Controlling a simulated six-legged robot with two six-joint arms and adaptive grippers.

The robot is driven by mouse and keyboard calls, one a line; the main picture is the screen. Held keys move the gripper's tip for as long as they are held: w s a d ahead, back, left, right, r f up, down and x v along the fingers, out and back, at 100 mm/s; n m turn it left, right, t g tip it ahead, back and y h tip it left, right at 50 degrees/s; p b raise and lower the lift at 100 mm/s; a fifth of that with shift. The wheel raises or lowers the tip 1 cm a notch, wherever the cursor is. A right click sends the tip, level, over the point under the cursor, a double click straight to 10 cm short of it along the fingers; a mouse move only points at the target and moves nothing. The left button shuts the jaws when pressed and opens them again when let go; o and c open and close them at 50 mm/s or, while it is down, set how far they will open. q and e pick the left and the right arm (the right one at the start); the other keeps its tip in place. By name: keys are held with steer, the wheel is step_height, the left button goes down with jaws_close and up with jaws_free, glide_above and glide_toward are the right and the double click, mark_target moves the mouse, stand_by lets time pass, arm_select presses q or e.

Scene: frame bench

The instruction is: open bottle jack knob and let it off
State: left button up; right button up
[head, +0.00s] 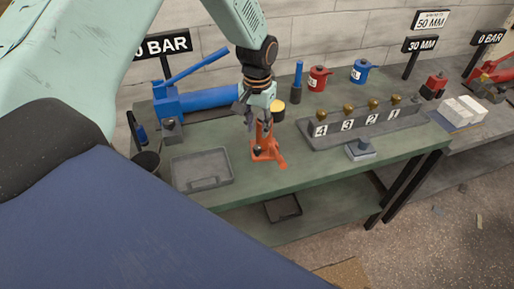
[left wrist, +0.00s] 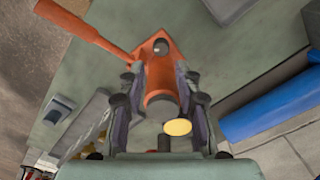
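The orange bottle jack (head: 267,151) stands on the green bench top. It also shows in the left wrist view (left wrist: 161,83), with its handle (left wrist: 84,30) running to the upper left. A small grey round part (left wrist: 160,46), possibly the knob, is on its base beyond the fingertips. My left gripper (head: 256,122) points down from above at the top of the jack. Its fingers (left wrist: 160,75) are apart, one on each side of the jack's upper body; I cannot tell whether they touch it. My right gripper is out of view.
A grey tray (head: 201,169) lies left of the jack, with a blue cylinder pump (head: 208,98) behind it. A numbered valve block (head: 365,124) stands to the right, with a small grey block (head: 360,149) in front. A yellow-topped pot (head: 278,106) is close behind the jack.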

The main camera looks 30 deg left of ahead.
mark_target(257, 147)
arm_select(q)
steer(key=shift+f, duration=3.9)
steer(key=shift+c, duration=0.3)
jaws_close()
